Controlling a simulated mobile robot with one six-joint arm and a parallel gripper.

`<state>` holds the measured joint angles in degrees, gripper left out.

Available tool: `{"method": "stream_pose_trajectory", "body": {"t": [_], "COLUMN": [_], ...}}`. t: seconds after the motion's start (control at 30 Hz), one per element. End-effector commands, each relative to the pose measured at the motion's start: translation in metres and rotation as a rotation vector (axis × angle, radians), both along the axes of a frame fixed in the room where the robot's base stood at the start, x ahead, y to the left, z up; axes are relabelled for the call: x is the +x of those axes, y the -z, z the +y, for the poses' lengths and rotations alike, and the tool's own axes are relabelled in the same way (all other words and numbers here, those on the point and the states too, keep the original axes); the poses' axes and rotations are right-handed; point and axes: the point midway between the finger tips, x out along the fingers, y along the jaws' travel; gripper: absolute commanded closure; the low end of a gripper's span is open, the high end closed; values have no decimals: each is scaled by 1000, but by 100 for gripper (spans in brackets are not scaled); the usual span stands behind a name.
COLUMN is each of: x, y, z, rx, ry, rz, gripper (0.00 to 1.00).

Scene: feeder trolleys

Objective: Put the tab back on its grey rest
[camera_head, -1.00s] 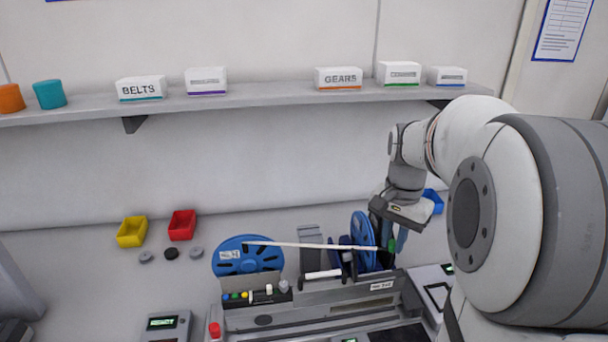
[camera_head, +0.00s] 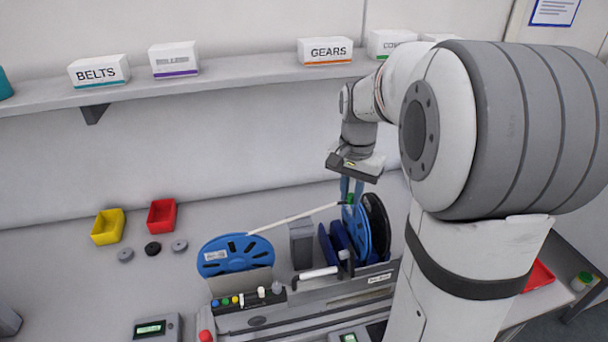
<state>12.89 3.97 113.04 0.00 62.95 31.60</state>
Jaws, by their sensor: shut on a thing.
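My gripper (camera_head: 351,190) points down with its blue fingers closed on a small green tab (camera_head: 350,200). The tab is at the right end of a pale strip (camera_head: 295,218), held above the upright blue reel (camera_head: 363,228). A grey upright block (camera_head: 302,243) stands between the reels, below the strip. It may be the grey rest, but I cannot tell for sure. The tab is apart from it, to its upper right.
A dark reel (camera_head: 378,222) stands right of the upright blue reel. A holder with coloured caps (camera_head: 248,300) sits in front. Yellow (camera_head: 108,227) and red (camera_head: 162,215) bins lie at the left. A shelf (camera_head: 200,88) with boxes runs along the wall above.

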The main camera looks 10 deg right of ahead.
Motion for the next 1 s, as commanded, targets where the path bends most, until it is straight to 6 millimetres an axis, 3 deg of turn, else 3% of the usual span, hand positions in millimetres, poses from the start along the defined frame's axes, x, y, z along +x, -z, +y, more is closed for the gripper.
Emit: {"method": "stream_pose_trajectory", "body": {"t": [0.03, 0.1, 0.3, 0.67, 1.0], "x": [13, 28, 50, 53, 53], "y": [-10, -10, -6, 15, 48], "z": [19, 40, 82, 87, 87], "rx": [1, 1, 0, 0, 0], "ry": [-45, -92, -175, -185, -185], "rz": [6, 4, 2, 1, 1], "gripper": [100, 100, 100, 100, 100]}}
